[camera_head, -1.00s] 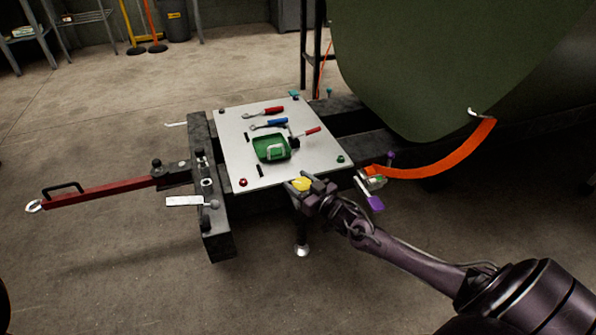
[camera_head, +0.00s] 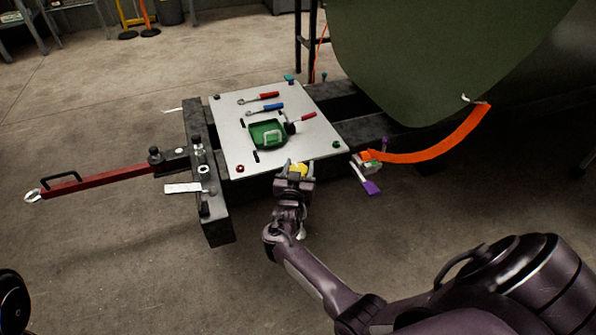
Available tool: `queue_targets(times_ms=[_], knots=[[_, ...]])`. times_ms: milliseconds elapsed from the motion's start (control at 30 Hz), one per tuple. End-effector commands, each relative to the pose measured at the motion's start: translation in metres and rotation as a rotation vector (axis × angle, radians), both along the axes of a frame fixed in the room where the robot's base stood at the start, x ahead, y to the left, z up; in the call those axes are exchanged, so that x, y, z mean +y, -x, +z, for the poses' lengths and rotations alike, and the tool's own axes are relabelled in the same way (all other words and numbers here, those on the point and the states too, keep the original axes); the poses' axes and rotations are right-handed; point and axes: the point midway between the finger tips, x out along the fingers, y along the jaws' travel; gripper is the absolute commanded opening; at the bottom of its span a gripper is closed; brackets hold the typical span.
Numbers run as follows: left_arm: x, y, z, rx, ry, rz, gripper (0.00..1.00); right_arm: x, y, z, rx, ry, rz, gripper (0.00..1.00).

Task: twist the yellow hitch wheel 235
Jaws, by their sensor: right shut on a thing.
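The yellow hitch wheel (camera_head: 298,169) sits at the front edge of the metal plate, low on its right half. My right gripper (camera_head: 296,171) is shut on the wheel, with its fingers on either side of it. The gripper covers the wheel's lower part, so only its yellow top shows. My right arm reaches up to it from the lower right. My left gripper is not in view.
The silver plate (camera_head: 225,128) carries a green tray (camera_head: 268,147) and several hand tools. A red tow bar (camera_head: 105,184) sticks out left. An orange strap (camera_head: 430,150) hangs from the green fuselage panel (camera_head: 430,60) at right. The floor in front is clear.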

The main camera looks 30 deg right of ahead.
Motion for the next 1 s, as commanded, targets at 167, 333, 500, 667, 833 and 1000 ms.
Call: queue_targets(times_ms=[167,333,500,667,833,1000], knots=[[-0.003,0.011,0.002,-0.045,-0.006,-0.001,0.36,0.001,0.000,-0.004,-0.001,-0.003,-0.106,0.29],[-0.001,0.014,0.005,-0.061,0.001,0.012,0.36,-0.001,0.001,-0.003,0.001,0.000,-0.172,0.29],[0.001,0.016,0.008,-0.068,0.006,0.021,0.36,-0.002,0.002,-0.001,0.000,0.000,-0.206,0.29],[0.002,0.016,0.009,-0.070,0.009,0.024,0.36,-0.002,0.002,0.000,0.000,0.002,-0.215,0.29],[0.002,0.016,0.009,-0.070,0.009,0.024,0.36,-0.002,0.002,0.000,-0.001,0.002,-0.216,0.29],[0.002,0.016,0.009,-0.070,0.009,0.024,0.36,-0.003,0.002,0.000,-0.001,0.002,-0.215,0.57]])
